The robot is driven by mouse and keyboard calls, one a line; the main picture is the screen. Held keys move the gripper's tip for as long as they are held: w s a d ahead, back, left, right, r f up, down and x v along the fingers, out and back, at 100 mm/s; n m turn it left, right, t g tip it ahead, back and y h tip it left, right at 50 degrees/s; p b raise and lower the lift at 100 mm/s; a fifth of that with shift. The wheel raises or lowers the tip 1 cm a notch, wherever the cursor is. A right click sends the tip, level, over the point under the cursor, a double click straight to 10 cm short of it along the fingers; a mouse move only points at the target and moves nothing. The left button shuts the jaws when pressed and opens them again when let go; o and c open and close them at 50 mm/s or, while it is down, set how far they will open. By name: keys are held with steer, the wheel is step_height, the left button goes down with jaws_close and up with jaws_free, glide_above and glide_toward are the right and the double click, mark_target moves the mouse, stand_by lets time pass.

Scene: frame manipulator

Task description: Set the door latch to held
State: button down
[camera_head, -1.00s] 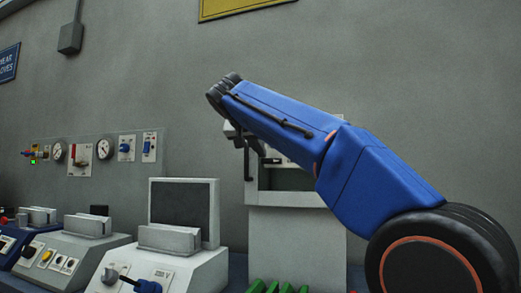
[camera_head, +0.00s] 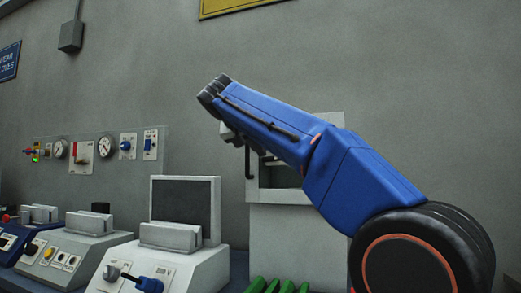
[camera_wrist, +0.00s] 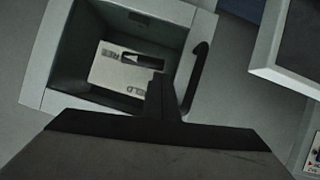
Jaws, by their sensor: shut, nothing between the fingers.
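A pale grey cabinet (camera_head: 293,230) stands against the wall, with a recessed opening partly covered by my arm. In the wrist view the recess (camera_wrist: 92,90) shows a pale plate (camera_wrist: 110,72) with lettering, too small to read surely. A dark lever or slot (camera_wrist: 142,60), perhaps the latch, lies on the plate. A dark curved handle (camera_wrist: 199,70) is fixed at the frame's right side; it also shows in the head view (camera_head: 248,163). My gripper (camera_wrist: 160,82) is shut and empty, in front of the opening's edge between plate and handle. Whether it touches anything cannot be told. The head view hides its fingertips.
A grey console with a dark screen (camera_head: 185,212) and a blue lever (camera_head: 150,285) stands left of the cabinet. More consoles (camera_head: 75,250) stand further left. A panel with gauges and switches (camera_head: 95,165) is on the wall. Green ribs (camera_head: 275,287) show below the cabinet.

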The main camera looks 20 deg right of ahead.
steer(key=shift+w+a+f+n+g+h, duration=0.15)
steer(key=shift+f+n+h, duration=0.95)
steer(key=shift+n, duration=0.85)
steer(key=shift+s+d+f+n+g+h, duration=0.1)
steer(key=shift+f+n+g+h, duration=0.1)
steer(key=shift+f+n+h, duration=1.35)
steer(key=shift+w+a+f+n+g+h, duration=0.25)
steer(key=shift+n+h, duration=0.7)
steer(key=shift+n, duration=1.45)
steer(key=shift+s+d+f, duration=0.1)
steer(key=shift+s+d, duration=0.1)
steer(key=shift+s, duration=0.05)
steer(key=v, duration=1.7)
steer(key=shift+s+a+f, duration=0.15)
steer(key=shift+f, duration=0.15)
